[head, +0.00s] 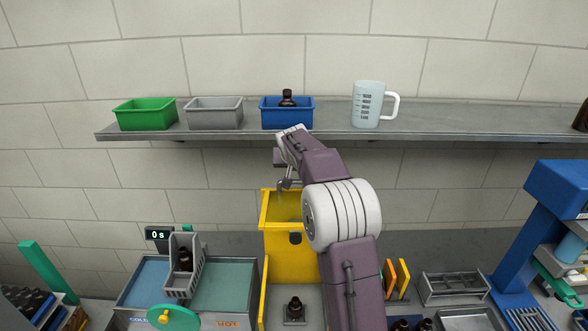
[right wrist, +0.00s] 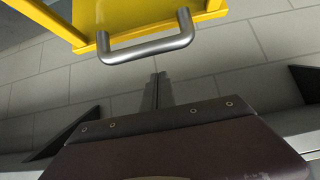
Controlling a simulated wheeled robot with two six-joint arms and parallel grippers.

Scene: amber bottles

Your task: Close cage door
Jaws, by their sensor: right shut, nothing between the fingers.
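The yellow cage (head: 290,262) stands on the bench in the middle of the head view, with an amber bottle (head: 295,305) on a small stand low in its front opening. In the right wrist view, the yellow door frame (right wrist: 88,48) carries a grey U-shaped handle (right wrist: 150,48). My right gripper (right wrist: 156,88) is shut and empty, just short of the handle, with a visible gap. In the head view my right arm reaches over the cage and hides part of it, and the gripper (head: 285,182) is small near its top edge. My left gripper is not in view.
A shelf (head: 335,124) above holds green, grey and blue bins and a measuring jug (head: 367,104). Left of the cage stands a water bath (head: 225,285) with a bottle rack (head: 183,265). A metal rack (head: 455,288) and a blue machine (head: 540,240) stand on the right.

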